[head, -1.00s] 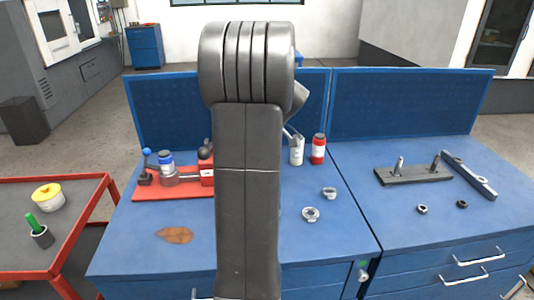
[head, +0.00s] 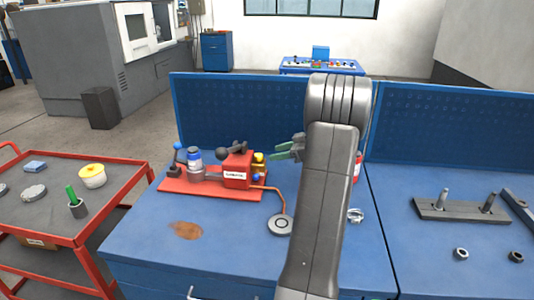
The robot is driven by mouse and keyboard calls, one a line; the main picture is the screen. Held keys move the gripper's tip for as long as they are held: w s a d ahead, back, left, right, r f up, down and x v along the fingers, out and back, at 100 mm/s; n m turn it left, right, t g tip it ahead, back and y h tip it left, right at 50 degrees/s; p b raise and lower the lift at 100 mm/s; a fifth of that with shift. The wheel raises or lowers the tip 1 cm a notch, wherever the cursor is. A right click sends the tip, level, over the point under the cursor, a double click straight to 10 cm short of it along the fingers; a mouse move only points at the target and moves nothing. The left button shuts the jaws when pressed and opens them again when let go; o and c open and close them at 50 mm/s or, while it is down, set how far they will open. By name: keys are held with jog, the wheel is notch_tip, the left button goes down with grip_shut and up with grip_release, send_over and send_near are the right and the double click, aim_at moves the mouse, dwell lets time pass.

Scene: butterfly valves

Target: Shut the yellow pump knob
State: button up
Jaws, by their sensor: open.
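The pump stands on a red base plate (head: 195,188) on the blue workbench, with a red block (head: 237,171) bearing a white label. A small yellow knob (head: 259,157) shows at the right side of the red block. A small blue knob (head: 255,178) is just below it. My gripper (head: 277,151) has green fingers and is open, with its tips pointing left. In the picture its tips are just right of the yellow knob; I cannot tell whether they touch it. My arm hides the rest of the gripper.
A black ball lever (head: 222,154), a blue-capped jar (head: 194,160) and a blue-ball lever (head: 177,146) are on the pump's left. A copper pipe (head: 272,189) runs to a round grey disc (head: 281,225). A blue back panel (head: 235,112) rises behind. The bench's front left is mostly clear.

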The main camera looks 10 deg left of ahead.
aim_at(259, 157)
jog(key=shift+p+x, duration=0.4)
jog(key=shift+x, duration=2.4)
jog(key=c, duration=1)
jog(key=shift+o, duration=0.2)
